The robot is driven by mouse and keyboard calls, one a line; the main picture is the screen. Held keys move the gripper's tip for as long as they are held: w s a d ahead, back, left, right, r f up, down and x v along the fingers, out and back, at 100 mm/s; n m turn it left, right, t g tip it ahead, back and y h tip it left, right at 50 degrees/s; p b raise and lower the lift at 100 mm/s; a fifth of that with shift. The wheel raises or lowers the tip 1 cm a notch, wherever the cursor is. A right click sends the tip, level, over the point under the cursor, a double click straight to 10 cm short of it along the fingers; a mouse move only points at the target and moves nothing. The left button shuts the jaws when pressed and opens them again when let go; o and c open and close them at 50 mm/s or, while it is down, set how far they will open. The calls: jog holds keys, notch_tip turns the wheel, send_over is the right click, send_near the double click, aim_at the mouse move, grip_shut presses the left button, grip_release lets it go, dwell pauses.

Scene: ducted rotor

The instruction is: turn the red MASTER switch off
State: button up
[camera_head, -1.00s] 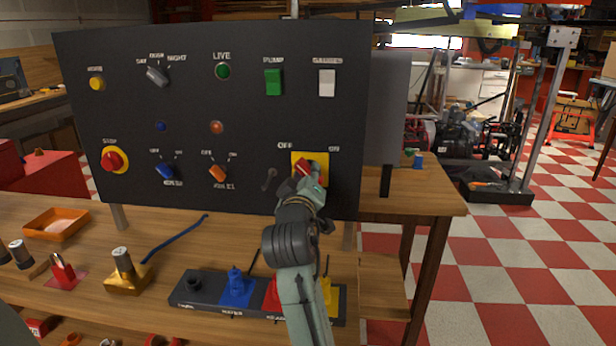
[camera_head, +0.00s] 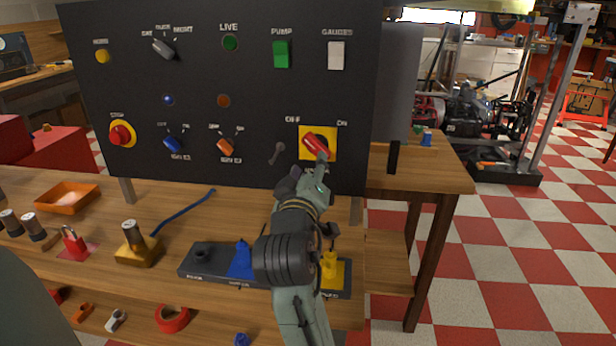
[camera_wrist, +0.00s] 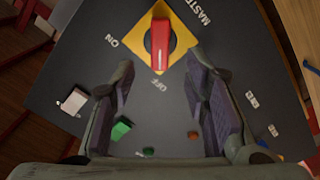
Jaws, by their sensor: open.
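The red MASTER switch (camera_head: 317,146) is a red handle on a yellow square plate (camera_head: 333,133), low on the right of the black panel. Its handle slants toward the OFF label at its upper left; ON is at the upper right. In the wrist view the red handle (camera_wrist: 160,42) lies in line with the OFF label. My gripper (camera_head: 318,174) is just in front of and below the switch. In the wrist view its two fingers are spread wide, with nothing between them, and the handle shows beyond the fingertips, apart from them.
The black panel (camera_head: 200,75) also bears a green PUMP rocker (camera_head: 281,54), a white GAUGES rocker (camera_head: 336,55), a red stop button (camera_head: 121,134) and small knobs. Below, the wooden bench (camera_head: 180,205) carries a padlock (camera_head: 73,242), an orange tray (camera_head: 67,198) and a dark block with coloured parts.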

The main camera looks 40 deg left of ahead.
jog(key=shift+v, duration=1.55)
